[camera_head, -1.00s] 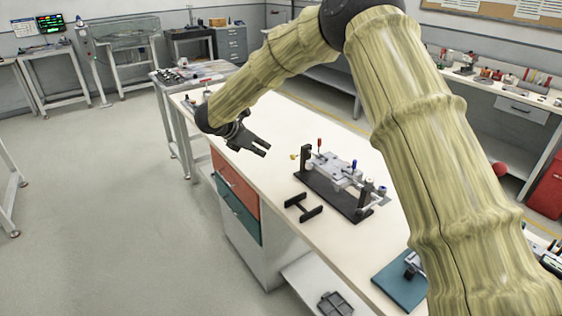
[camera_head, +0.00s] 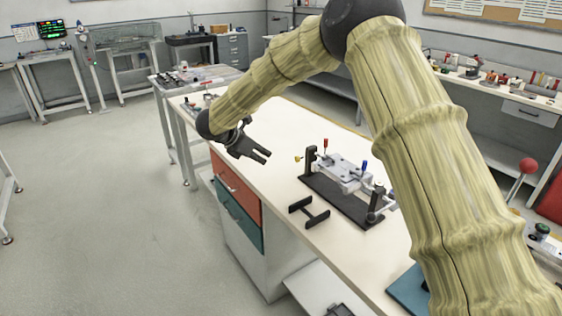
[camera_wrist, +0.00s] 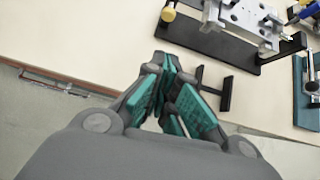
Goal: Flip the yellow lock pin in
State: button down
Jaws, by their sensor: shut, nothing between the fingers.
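The yellow lock pin (camera_head: 298,158) sticks out at the left end of the fixture, beside a black upright post (camera_head: 311,158). In the wrist view the yellow pin (camera_wrist: 168,13) shows near the top edge, ahead of my fingers. The fixture is a grey metal block (camera_head: 343,175) on a black base plate (camera_head: 335,200), with a red and a blue handle on top. My gripper (camera_head: 266,157) is shut and empty above the bench, to the left of the pin and apart from it. Its teal finger pads (camera_wrist: 172,75) show in the wrist view.
A black H-shaped stand (camera_head: 309,211) lies on the bench in front of the fixture. The white bench top (camera_head: 258,178) between my gripper and the fixture is clear. A teal board (camera_head: 408,290) is at the near right, partly hidden by my arm. Drawers (camera_head: 236,188) are below the bench edge.

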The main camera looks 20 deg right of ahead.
aim_at(300, 158)
jog(key=d+r+p+x, duration=0.2)
jog(key=p+x, duration=0.1)
jog(key=x, duration=0.9)
jog(key=shift+w+d+f+p, duration=0.2)
jog(key=shift+w+p, duration=0.1)
jog(key=shift+w, duration=0.1)
jog(key=shift+w+d+b, duration=0.2)
jog(key=shift+d+b, duration=0.25)
jog(key=shift+d, duration=0.05)
jog(key=shift+w+d+b, duration=0.15)
jog(key=shift+d+b, duration=0.25)
jog(key=shift+d, duration=0.1)
jog(key=shift+a, duration=0.1)
